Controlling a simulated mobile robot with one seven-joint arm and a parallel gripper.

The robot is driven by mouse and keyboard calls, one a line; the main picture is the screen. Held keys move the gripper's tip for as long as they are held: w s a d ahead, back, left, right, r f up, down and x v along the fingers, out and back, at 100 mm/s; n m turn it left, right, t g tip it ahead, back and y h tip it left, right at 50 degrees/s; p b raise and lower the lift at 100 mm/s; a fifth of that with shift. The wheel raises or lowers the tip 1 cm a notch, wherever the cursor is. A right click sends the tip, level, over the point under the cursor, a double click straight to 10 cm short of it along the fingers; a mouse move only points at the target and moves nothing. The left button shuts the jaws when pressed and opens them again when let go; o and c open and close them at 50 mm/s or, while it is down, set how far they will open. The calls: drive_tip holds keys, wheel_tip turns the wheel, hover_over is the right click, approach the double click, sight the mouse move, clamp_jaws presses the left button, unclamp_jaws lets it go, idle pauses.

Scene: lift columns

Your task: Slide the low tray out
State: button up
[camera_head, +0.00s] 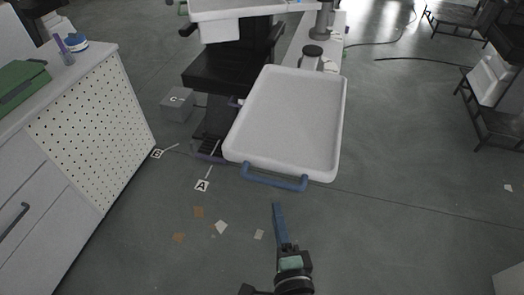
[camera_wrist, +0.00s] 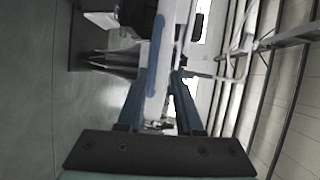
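The low tray is a white, shallow, empty tray (camera_head: 288,115) in the middle of the head view, below a higher white tray (camera_head: 237,8). Its blue bar handle (camera_head: 274,183) is on the near edge. My gripper (camera_head: 278,206) has blue fingers pointing at the handle from the near side, with a small gap in the head view. In the wrist view, my gripper (camera_wrist: 157,82) is open, its fingers spread apart. The blue handle (camera_wrist: 155,55) and the white tray edge appear ahead, lined up with the gap between them. Contact is not visible.
A white cabinet with a perforated side (camera_head: 90,115) stands at left. A grey box (camera_head: 178,104) marked C and a floor label A (camera_head: 202,185) lie left of the tray. Paper scraps (camera_head: 221,227) lie on the floor.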

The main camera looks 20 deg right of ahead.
sight(273, 181)
drive_tip(key=shift+m+g, duration=0.3)
drive_tip(key=shift+m, duration=0.4)
drive_tip(key=x, duration=0.4)
drive_tip(key=p+x, duration=0.1)
drive_tip(key=x, duration=0.3)
drive_tip(key=d+x, duration=0.1)
drive_tip(key=x, duration=0.2)
drive_tip(key=shift+w+f, duration=0.25)
drive_tip(key=shift+f, duration=0.05)
drive_tip(key=shift+c, duration=0.3)
clamp_jaws()
idle(0.5)
